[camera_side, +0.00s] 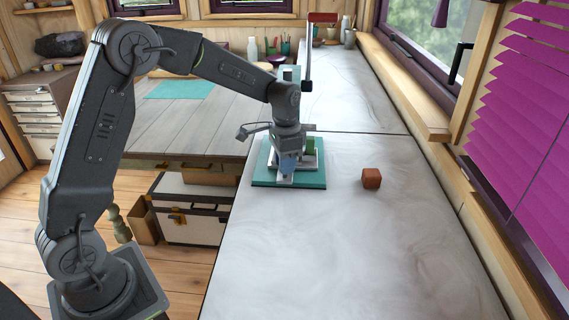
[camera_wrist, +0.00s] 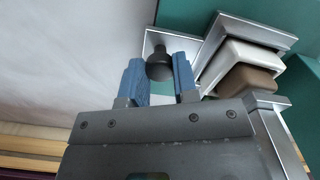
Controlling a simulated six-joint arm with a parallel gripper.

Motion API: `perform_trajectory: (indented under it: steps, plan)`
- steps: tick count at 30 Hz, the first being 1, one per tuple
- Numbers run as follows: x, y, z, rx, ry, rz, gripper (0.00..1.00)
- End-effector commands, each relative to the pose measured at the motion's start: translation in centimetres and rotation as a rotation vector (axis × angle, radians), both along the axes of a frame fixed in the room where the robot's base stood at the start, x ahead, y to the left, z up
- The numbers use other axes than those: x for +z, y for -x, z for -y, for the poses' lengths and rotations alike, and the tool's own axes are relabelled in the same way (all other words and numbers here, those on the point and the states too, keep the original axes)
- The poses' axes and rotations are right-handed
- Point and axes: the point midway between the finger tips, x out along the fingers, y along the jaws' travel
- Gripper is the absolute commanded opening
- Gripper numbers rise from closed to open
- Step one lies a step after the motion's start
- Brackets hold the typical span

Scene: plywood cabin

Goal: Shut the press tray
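The press stands on a teal base (camera_side: 262,180) on the pale worktop, under a tall post with a red-handled lever (camera_side: 322,18). A silver plate (camera_wrist: 168,37) with a dark round knob (camera_wrist: 160,66) shows in the wrist view; it appears to be the front of the press tray. My gripper (camera_side: 286,170) points down over the front of the press. In the wrist view its two blue fingers (camera_wrist: 158,72) stand apart, one on each side of the knob. I cannot tell whether they press on it. The gripper hides much of the tray in the side view.
A red-brown cube (camera_side: 371,179) lies on the worktop right of the press. A green block (camera_side: 310,144) shows at the press behind my gripper. A white block with a brown part (camera_wrist: 240,68) sits beside the knob. The worktop front is clear.

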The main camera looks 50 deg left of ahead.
Motion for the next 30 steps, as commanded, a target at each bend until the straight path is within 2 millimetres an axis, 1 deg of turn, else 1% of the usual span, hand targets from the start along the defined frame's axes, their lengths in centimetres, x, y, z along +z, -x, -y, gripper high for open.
perform_trajectory:
  steps: [1, 8, 14, 17, 20, 23, 30]
  plan:
    - [0.2, -0.5, -0.5, 0.004, -0.007, 0.021, 0.31]
    - [0.2, -0.4, -0.4, 0.004, -0.006, 0.018, 0.53]
    - [0.1, -0.3, -0.3, 0.003, -0.005, 0.014, 0.53]
    - [0.4, -0.3, -0.2, 0.002, -0.005, 0.014, 0.53]
    - [1.5, -0.3, -0.2, 0.002, -0.005, 0.016, 0.53]
    - [3.2, -0.3, -0.2, 0.002, -0.005, 0.018, 0.53]
    - [8.7, -0.3, -0.3, 0.003, -0.006, 0.019, 0.53]
